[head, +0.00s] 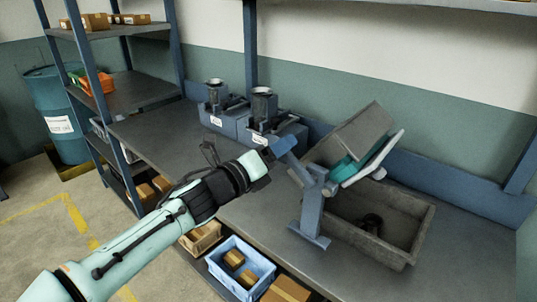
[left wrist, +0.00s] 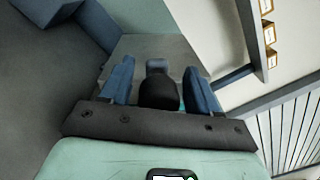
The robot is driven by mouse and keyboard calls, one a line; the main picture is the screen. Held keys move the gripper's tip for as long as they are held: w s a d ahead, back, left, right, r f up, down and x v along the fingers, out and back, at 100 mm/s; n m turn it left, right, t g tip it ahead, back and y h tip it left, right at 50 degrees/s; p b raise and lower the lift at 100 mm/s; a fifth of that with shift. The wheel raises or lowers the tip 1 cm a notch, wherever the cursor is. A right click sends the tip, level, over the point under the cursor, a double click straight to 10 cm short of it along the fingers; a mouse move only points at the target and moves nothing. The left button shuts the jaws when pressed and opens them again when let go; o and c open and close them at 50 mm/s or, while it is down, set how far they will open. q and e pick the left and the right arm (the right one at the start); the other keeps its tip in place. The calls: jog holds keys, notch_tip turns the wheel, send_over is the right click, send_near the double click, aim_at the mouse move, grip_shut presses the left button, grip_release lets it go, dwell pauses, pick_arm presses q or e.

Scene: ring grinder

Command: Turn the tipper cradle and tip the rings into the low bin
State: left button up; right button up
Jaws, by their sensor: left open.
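The tipper cradle holds a grey box (head: 352,132), tilted steeply above the low bin, with teal and pale parts along its lower side. A blue stand (head: 311,215) carries it from the left. My left gripper (head: 281,147) is at the upper left of the stand, close to the cradle. In the left wrist view its blue fingers (left wrist: 160,78) are apart, with a grey surface beyond; whether they touch it is unclear. My right gripper is out of view.
Two grey-blue machines (head: 262,108) stand at the back of the bench (head: 160,137). A shelf rack with small boxes is at the left. A blue crate (head: 240,268) with boxes is below the front edge. The bench left of the stand is mostly clear.

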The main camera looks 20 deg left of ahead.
pick_arm(q)
jog(key=v, duration=1.3)
jog(key=shift+s+p, duration=0.2)
jog(key=shift+p, duration=0.1)
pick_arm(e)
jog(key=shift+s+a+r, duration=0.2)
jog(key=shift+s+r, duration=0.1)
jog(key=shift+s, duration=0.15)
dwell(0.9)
